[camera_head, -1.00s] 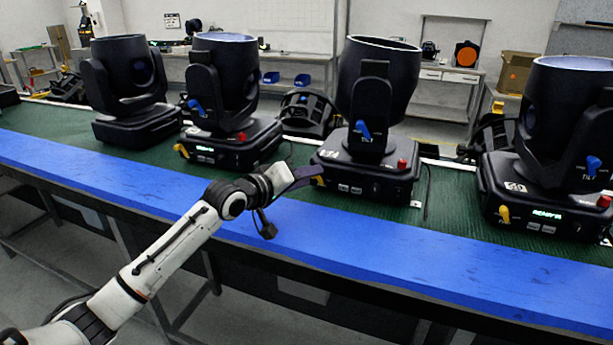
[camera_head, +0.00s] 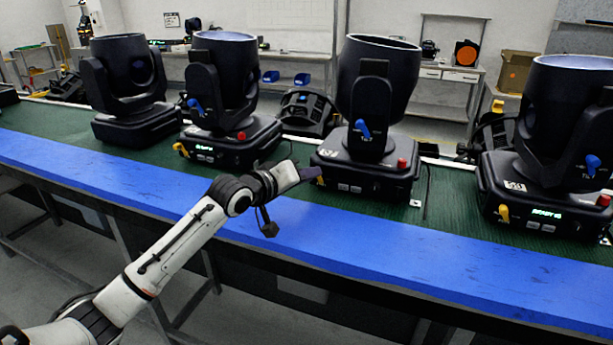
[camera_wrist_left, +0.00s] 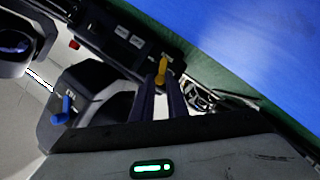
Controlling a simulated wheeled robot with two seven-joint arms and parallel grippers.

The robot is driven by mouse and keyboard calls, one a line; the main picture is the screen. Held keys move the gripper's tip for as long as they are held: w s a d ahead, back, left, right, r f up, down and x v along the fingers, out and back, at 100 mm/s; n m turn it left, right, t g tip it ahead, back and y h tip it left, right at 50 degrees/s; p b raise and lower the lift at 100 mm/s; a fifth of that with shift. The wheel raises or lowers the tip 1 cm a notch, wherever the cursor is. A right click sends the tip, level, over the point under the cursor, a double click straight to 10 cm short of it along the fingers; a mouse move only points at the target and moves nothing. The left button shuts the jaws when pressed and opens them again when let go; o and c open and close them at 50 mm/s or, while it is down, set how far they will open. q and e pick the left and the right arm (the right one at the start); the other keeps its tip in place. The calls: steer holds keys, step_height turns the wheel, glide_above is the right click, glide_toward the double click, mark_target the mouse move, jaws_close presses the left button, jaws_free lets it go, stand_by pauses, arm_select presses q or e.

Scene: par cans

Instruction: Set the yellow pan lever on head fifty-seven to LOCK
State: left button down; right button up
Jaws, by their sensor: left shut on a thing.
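The third moving head from the left (camera_head: 370,110) stands on the green bench top, with a white label on its base that is too small to read surely. Its yellow pan lever (camera_wrist_left: 162,70) shows at the base corner in the left wrist view, standing between the fingertips. My left gripper (camera_head: 314,174) is at the front left corner of that base in the head view, shut on the yellow lever. Its two dark fingers (camera_wrist_left: 161,92) show in the wrist view. In the head view the gripper hides the lever. My right gripper is in neither view.
The head carries a blue lever (camera_head: 363,129) and a red knob (camera_head: 402,164). Similar heads stand to the left (camera_head: 222,90) and right (camera_head: 560,140). A clear blue strip (camera_head: 400,250) runs along the bench front. A cable lies right of the base.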

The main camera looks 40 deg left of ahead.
arm_select(q)
steer(key=shift+w+d+r+m+y, duration=0.1)
steer(key=shift+d+r+m+y, duration=0.1)
steer(key=shift+d+m+y, duration=0.5)
steer(key=m, duration=0.1)
steer(key=m+g+y, duration=0.1)
steer(key=shift+w+d+r+m, duration=0.1)
steer(key=shift+w+d+m, duration=0.05)
steer(key=shift+d+m, duration=0.25)
steer(key=shift+w+d+f+m+g+y, duration=0.15)
steer(key=shift+d+m+y, duration=0.25)
steer(key=shift+m+y, duration=0.3)
steer(key=shift+d+f+m+g+y, duration=0.15)
steer(key=shift+d+m+y, duration=0.3)
steer(key=shift+m, duration=0.35)
steer(key=shift+a, duration=0.1)
steer(key=c, duration=1.7)
jaws_free()
steer(key=shift+c, duration=0.2)
steer(key=v, duration=1)
steer(key=shift+b, duration=0.35)
